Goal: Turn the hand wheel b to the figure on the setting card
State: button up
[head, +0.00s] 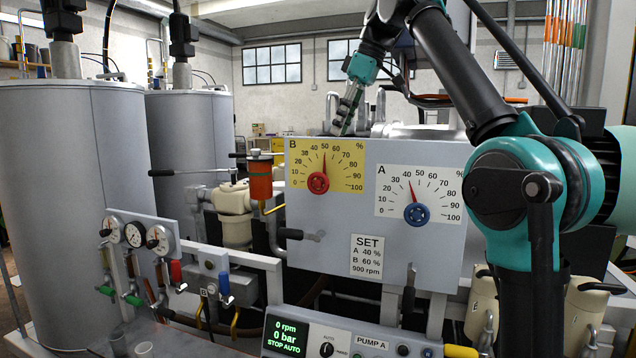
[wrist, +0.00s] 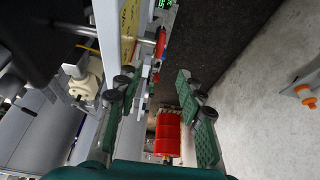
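Hand wheel b is the red wheel (head: 318,182) on the yellow B dial plate (head: 347,180). Its pointer stands upright at about 50. The setting card (head: 370,256) below reads A 40 %, B 60 %. The blue wheel (head: 417,213) on the white A dial has its pointer near 40. My gripper (head: 342,126) is at the panel's top edge, above the B plate and apart from the red wheel. In the wrist view my gripper (wrist: 155,78) has its fingers spread and empty; a red wheel rim (wrist: 161,43) shows beyond, beside the yellow plate.
A lever handle (head: 302,235) juts from the panel below the red wheel. An orange-red cup (head: 260,178) stands left of the panel. Large grey drums (head: 75,200) fill the left. A console with a green display (head: 286,336) is in front. A red cylindrical object (wrist: 168,135) shows low in the wrist view.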

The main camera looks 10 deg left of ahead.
aim_at(322, 173)
jog(key=x, duration=1.5)
jog(key=shift+a+f, duration=0.15)
jog(key=shift+f, duration=0.15)
grip_shut()
